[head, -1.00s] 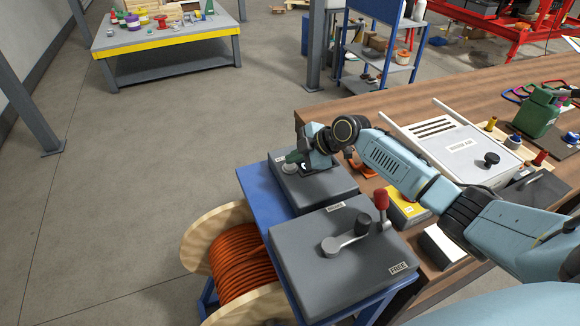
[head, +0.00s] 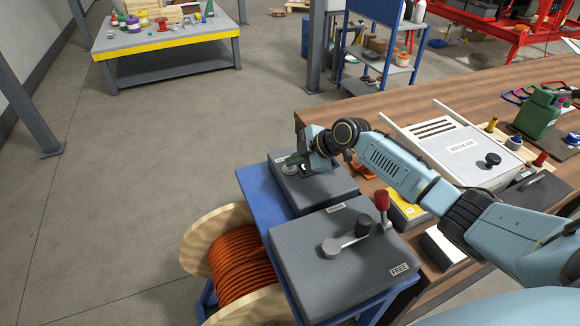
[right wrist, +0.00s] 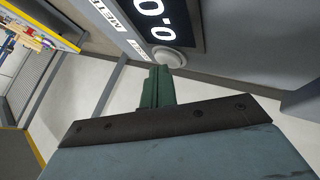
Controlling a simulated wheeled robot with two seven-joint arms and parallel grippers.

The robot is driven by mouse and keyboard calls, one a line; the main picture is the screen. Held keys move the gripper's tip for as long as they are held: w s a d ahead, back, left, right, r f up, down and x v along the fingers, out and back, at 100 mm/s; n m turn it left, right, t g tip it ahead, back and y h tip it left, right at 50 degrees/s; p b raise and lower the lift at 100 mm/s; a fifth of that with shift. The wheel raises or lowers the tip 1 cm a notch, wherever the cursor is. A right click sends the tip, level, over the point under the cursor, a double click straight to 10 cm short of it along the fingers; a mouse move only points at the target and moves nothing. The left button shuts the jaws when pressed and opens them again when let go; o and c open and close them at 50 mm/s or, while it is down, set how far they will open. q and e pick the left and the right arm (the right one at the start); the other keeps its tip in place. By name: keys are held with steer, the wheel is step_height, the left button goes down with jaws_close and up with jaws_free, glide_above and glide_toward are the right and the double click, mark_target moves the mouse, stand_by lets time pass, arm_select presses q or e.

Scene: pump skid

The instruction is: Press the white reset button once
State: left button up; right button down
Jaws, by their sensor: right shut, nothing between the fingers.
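The white reset button (right wrist: 170,57) is a round, pale disc beside a black display reading 0.0 in the right wrist view. In the head view the button (head: 290,169) sits on top of the far grey box (head: 322,190), near its left end. My right gripper (head: 292,160) has green fingers, shut and empty, directly at the button. In the right wrist view the fingertips (right wrist: 160,68) reach the button's near edge. I cannot tell whether they touch it. In the head view the gripper and wrist hide part of the box top. My left gripper is not in view.
A nearer grey box (head: 318,270) carries a lever with a red knob (head: 381,200). Both boxes stand on a blue stand (head: 258,188). An orange cable reel (head: 240,262) is beside it. A wooden bench (head: 425,100) with a white panel lies to the right.

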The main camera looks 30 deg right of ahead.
mark_target(294, 168)
steer(key=shift+f, duration=0.2)
steer(key=shift+r, duration=0.1)
steer(key=shift+r+p, duration=0.6)
steer(key=shift+r, duration=0.25)
steer(key=shift+r+p, duration=1.85)
steer(key=shift+r, duration=0.7)
